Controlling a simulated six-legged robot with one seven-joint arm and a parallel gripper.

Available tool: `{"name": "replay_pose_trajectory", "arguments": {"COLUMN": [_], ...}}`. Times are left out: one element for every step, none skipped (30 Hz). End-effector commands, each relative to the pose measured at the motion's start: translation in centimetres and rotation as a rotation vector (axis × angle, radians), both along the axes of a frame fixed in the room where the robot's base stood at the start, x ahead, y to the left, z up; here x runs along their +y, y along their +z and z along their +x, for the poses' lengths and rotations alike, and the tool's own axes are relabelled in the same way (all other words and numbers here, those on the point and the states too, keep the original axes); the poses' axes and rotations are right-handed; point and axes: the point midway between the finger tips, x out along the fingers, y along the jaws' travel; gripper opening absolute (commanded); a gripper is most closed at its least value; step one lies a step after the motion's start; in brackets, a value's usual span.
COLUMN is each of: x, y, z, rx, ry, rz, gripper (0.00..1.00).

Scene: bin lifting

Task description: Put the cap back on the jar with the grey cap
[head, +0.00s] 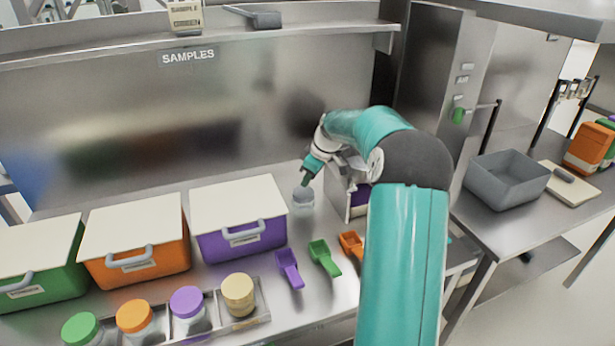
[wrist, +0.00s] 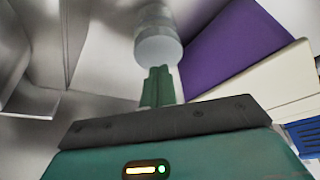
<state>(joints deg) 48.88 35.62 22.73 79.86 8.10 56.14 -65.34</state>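The jar with the grey cap (head: 303,206) stands upright on the steel counter, right of the purple bin. Its grey cap (head: 303,193) shows at the jar's top; whether it is fully seated I cannot tell. My gripper (head: 307,180) points down just above the cap. In the wrist view, the green fingers (wrist: 158,86) are close together, with their tips at the near edge of the round grey cap (wrist: 159,51). Nothing shows between them. Whether the tips touch the cap is unclear. The jar body (wrist: 154,14) is partly hidden behind the cap.
A white-and-purple container (head: 357,200) stands close right of the jar. The purple bin (head: 240,238) stands left. Purple, green and orange scoops (head: 324,258) lie in front. A rack (head: 262,312) holds several capped jars. A grey tub (head: 507,182) sits on the right counter.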

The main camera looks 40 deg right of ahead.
Motion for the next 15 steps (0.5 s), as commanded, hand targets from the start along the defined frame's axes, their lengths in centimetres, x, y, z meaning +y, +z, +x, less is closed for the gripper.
{"name": "replay_pose_trajectory", "arguments": {"x": [0.0,0.0,0.0,0.0,0.0,0.0,0.0,0.0,0.0,0.0,0.0,0.0,0.0,0.0,0.0], "y": [-0.2,-0.3,-0.4,-0.5,-0.5,-0.6,-0.7,-0.8,-0.9,-1.0,-1.1,-1.2,-1.2,-1.3,-1.4], "z": [0.0,0.0,0.0,0.0,0.0,0.0,0.0,0.0,0.0,0.0,0.0,0.0,0.0,0.0,0.0], "rx": [0.0,0.0,0.0,0.0,0.0,0.0,0.0,0.0,0.0,0.0,0.0,0.001,0.001,0.001,0.001], "ry": [0.0,0.0,0.0,0.0,0.0,0.0,0.0,0.0,0.0,0.0,0.0,-0.001,-0.001,-0.001,-0.001], "rz": [0.001,0.0,0.0,0.0,0.0,0.0,0.0,0.0,0.0,0.001,0.001,0.001,0.001,0.001,0.001], "gripper": [0.0,0.0,0.0,0.0,0.0,0.0,0.0,0.0,0.0,0.0,0.0,0.0,0.0,0.0,0.0]}}
